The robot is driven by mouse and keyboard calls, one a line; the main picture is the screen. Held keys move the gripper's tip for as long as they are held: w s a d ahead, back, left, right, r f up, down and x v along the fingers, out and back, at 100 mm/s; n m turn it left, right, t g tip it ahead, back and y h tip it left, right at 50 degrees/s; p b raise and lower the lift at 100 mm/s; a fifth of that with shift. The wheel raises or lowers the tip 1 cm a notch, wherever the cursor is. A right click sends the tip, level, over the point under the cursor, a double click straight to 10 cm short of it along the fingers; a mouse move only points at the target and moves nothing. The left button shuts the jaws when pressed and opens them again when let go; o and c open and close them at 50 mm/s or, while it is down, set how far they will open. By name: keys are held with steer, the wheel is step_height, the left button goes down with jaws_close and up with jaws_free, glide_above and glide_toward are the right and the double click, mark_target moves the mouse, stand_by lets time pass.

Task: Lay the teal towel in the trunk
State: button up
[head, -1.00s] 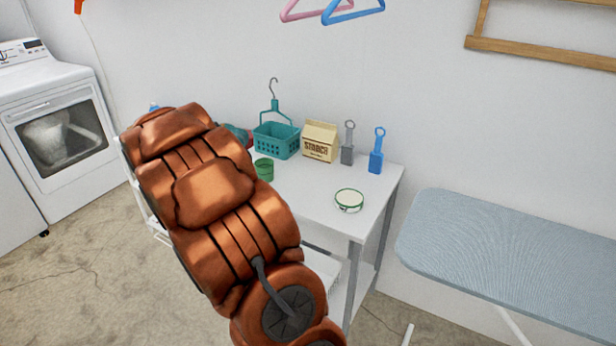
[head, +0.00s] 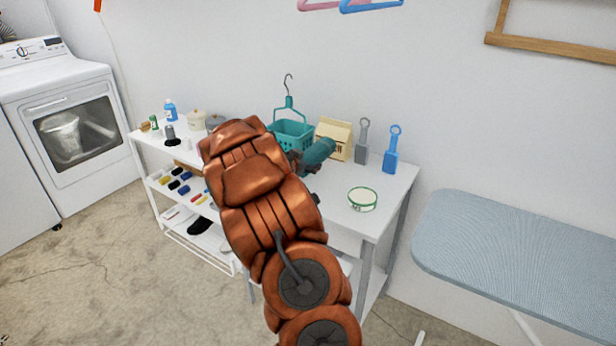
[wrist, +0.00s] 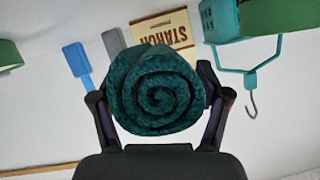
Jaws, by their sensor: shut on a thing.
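The teal towel (head: 318,154) is rolled up, and its spiral end faces the camera in the wrist view (wrist: 157,98). My gripper (wrist: 160,105) is shut on the towel, with one finger on each side of it. In the head view, the gripper is partly hidden behind my orange arm, and the towel shows in front of the starch box, above the white table (head: 340,195). No trunk can be made out in these frames.
A blue ironing board (head: 520,245) is at right, a white dryer (head: 65,120) at left.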

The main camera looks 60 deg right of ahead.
mark_target(306, 185)
steer(key=shift+f, duration=2.55)
steer(key=shift+f+b, duration=0.15)
steer(key=shift+b, duration=0.15)
steer(key=o, duration=1.2)
steer(key=shift+r, duration=0.2)
steer(key=v, duration=1.2)
